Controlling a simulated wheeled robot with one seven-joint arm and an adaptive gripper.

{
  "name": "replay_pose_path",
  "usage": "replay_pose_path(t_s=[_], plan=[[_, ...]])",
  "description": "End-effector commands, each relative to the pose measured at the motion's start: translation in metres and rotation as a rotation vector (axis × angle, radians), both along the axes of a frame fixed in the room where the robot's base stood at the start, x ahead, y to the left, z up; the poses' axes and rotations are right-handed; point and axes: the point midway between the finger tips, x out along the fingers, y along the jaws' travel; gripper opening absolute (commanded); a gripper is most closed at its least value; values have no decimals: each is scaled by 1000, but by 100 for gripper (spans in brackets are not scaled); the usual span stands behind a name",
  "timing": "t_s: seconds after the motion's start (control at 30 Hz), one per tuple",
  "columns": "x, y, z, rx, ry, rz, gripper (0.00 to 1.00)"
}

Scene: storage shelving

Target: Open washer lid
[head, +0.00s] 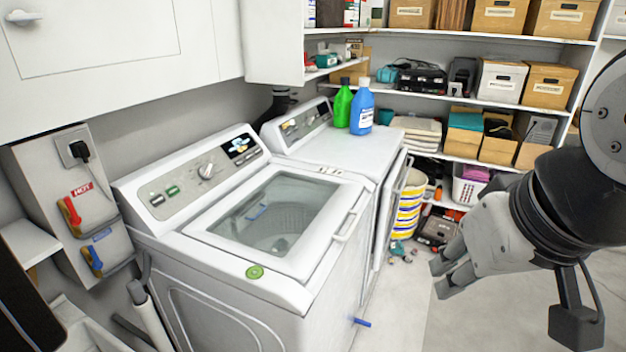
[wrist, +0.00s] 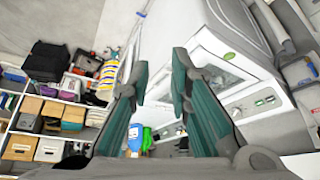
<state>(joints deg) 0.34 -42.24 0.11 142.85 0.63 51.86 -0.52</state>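The white top-loading washer (head: 150,245) stands at the left in the head view. Its lid (head: 275,212) is closed, with a clear window and a small handle (head: 345,226) on its right edge. The lid also shows in the wrist view (wrist: 222,62), right of the fingers. My gripper (head: 441,279) is right of the washer, in the air over the floor, apart from the lid. In the wrist view its two fingers (wrist: 158,75) are spread with nothing between them that they hold.
A second white machine (head: 350,148) stands beyond the washer, with a green bottle (head: 342,104) and a blue bottle (head: 362,108) on top. Shelves with boxes (head: 500,80) fill the back wall. A striped bucket (head: 409,205) stands by the machines. A wall cabinet (head: 110,50) overhangs the left.

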Motion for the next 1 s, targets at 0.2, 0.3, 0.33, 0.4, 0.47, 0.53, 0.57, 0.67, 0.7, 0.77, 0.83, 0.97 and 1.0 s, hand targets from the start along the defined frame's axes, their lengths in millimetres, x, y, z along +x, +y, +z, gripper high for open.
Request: replay_pose_path(t_s=[0.2,0.3,0.33,0.4,0.47,0.53,0.57,0.67,0.7,0.77,0.83,0.97,1.0], plan=[[44,10,-33,73,152,6,21],[73,18,-54,141,243,18,21],[81,20,-60,164,268,22,21],[101,25,-74,221,323,33,21],[119,28,-86,276,365,41,21],[140,32,-101,344,408,54,21],[149,33,-107,376,425,58,21],[181,36,-129,485,471,73,21],[193,37,-138,532,486,81,21],[212,36,-151,603,503,90,21],[235,35,-166,691,513,99,21],[277,28,-196,864,510,115,21],[290,24,-205,918,503,118,21]])
